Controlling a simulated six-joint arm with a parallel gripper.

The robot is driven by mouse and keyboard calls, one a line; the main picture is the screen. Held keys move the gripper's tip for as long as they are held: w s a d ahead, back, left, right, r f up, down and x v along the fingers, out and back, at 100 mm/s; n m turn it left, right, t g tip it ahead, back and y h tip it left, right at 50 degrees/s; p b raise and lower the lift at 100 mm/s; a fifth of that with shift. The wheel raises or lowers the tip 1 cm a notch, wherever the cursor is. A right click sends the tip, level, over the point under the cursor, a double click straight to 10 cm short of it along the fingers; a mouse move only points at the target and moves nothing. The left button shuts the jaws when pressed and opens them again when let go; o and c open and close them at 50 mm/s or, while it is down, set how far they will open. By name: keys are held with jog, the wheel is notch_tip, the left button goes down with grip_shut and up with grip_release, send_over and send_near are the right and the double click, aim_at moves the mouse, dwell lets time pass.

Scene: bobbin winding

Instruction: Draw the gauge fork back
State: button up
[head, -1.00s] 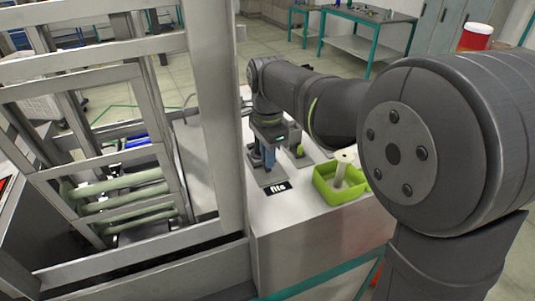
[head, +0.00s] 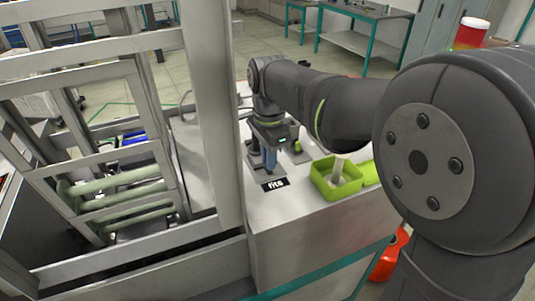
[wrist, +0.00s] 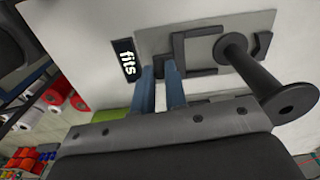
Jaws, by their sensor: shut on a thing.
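My gripper (wrist: 160,90) reaches down to the grey gauge plate beside the black "fits" label (wrist: 127,60). Its two blue fingers are a little apart and closed on the dark gauge fork (wrist: 192,68), though the contact is partly hidden. The fork is a C-shaped piece lying flat on the plate. A dark bobbin (wrist: 248,65) stands on the plate to the right of the fork, apart from the fingers. In the head view my gripper (head: 268,164) is just behind the "fits" label (head: 275,184), and the fork is too small to make out.
A green tray (head: 335,195) with a pale bobbin (head: 338,172) in it stands to the right, below my forearm. A metal frame (head: 212,110) rises close on the left. The bench top (head: 290,222) in front is clear. Red and white spools (wrist: 52,97) show at the wrist view's left.

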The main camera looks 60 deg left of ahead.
jog(key=shift+d, duration=0.7)
dwell(0.6)
jog(key=o, duration=0.6)
jog(key=shift+r, duration=0.1)
notch_tip(320, 180, up, 7)
dwell(0.4)
